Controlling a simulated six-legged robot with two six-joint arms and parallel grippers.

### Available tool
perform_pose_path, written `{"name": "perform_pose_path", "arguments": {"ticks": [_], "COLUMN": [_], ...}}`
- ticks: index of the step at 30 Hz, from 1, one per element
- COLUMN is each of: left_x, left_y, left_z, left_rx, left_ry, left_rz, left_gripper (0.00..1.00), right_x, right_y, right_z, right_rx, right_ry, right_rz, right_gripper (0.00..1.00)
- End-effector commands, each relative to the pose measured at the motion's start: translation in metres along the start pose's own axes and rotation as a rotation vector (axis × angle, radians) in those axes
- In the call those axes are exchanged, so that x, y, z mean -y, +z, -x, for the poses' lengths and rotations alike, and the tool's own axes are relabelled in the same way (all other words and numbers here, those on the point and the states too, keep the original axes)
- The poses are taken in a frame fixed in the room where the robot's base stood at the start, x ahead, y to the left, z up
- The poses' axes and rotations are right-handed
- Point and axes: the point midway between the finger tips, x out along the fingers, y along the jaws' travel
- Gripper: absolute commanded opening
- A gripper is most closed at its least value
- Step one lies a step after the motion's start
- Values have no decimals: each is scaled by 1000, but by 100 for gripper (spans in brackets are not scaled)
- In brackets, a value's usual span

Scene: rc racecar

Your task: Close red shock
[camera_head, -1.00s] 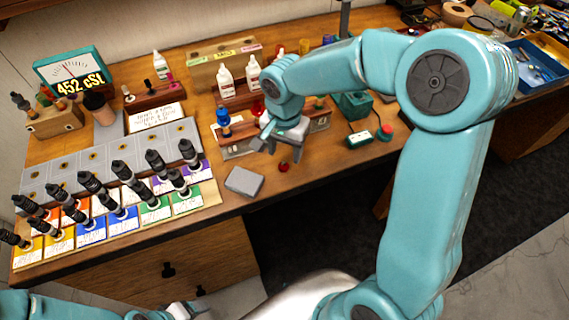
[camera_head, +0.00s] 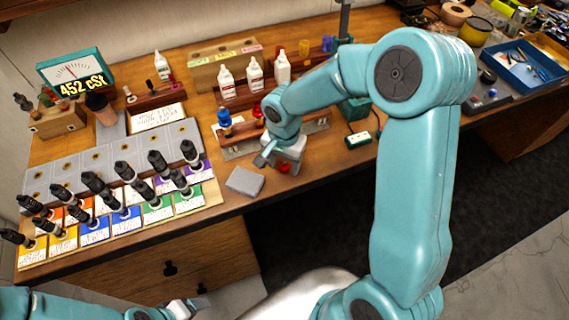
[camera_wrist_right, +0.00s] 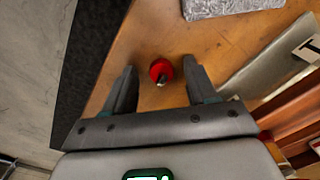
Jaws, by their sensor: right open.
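A small red part with a short metal tip (camera_wrist_right: 159,70) lies on the wooden table near its front edge. In the right wrist view it is between the two fingers of my right gripper (camera_wrist_right: 160,78), with gaps on both sides. A red-topped shock (camera_head: 258,113) stands in the rack (camera_head: 240,146), partly behind my right wrist. My left gripper (camera_head: 178,309) shows at the bottom edge, too small to judge its fingers.
A grey block (camera_head: 245,181) lies just left of my right gripper. A blue-topped shock (camera_head: 224,122) stands in the rack. Several dark shocks stand on coloured cards at the left. White bottles (camera_head: 227,82) stand behind the rack. A green box with a switch (camera_head: 358,139) is at the right.

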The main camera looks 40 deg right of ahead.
Motion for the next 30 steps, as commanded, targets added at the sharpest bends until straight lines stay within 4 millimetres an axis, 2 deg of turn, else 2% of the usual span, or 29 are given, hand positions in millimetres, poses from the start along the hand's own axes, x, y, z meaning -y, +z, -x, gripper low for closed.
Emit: {"name": "perform_pose_path", "arguments": {"ticks": [5, 10, 23, 26, 30], "left_x": [0, 0, 0, 0, 1], "left_y": [0, 0, 0, 0, 0], "left_z": [0, 0, 0, -1, -3], "left_rx": [0, 0, 0, 0, 0], "left_ry": [0, 0, 0, 0, 0], "left_rz": [0, 0, 0, 0, 0], "left_gripper": [72, 72, 72, 72, 72], "right_x": [0, 0, 0, 1, 1], "right_y": [0, 0, 0, 0, 0], "right_z": [0, 0, 3, 9, 30], "right_rx": [0, 0, -1, -2, -3], "right_ry": [0, 0, 0, -1, -3], "right_rz": [0, 0, 0, -1, 0], "right_gripper": [57, 2, 0, 0, 0]}}
